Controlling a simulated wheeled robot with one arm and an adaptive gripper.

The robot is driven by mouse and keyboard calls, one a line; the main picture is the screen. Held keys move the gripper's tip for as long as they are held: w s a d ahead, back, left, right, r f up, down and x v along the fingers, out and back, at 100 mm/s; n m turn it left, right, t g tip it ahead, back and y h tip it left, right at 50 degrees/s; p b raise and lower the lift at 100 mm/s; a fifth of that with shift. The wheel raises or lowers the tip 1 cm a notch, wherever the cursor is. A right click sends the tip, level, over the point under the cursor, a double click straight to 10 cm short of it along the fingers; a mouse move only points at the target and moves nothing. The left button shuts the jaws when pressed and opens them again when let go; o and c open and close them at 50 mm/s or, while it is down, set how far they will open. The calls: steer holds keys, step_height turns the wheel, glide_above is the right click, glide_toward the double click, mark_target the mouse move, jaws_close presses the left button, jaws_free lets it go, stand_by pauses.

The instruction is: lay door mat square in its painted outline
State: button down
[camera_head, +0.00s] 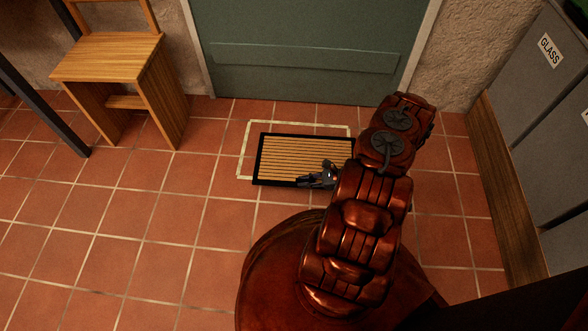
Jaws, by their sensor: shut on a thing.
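The door mat (290,152), tan slats with a black border, lies flat on the tiles in front of the green door. It sits over the painted outline (246,145), a pale rectangle on the floor. The outline's top and left lines show beyond the mat, with the wider gap along the top. The mat appears slightly turned against the outline.
The green door (305,55) stands closed behind the mat. A wooden chair (120,75) is at the upper left, beside a dark post (45,108). Grey bins (545,110), one labelled GLASS, stand right behind a wooden board (515,190). Tiles left of the mat are clear.

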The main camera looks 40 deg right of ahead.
mark_target(294, 169)
steer(key=w+b, duration=0.1)
steer(key=w, duration=0.2)
steer(key=w+d+b, duration=0.1)
steer(key=w, duration=0.2)
steer(key=w+f+b, duration=0.1)
steer(key=w, duration=0.2)
steer(key=shift+d, duration=0.2)
step_height(294, 169, down, 4)
steer(key=b, duration=0.2)
steer(key=shift+r+b, duration=0.25)
steer(key=shift+b, duration=0.1)
steer(key=shift+r, duration=0.1)
steer(key=c, duration=1.1)
jaws_free()
steer(key=shift+c, duration=0.2)
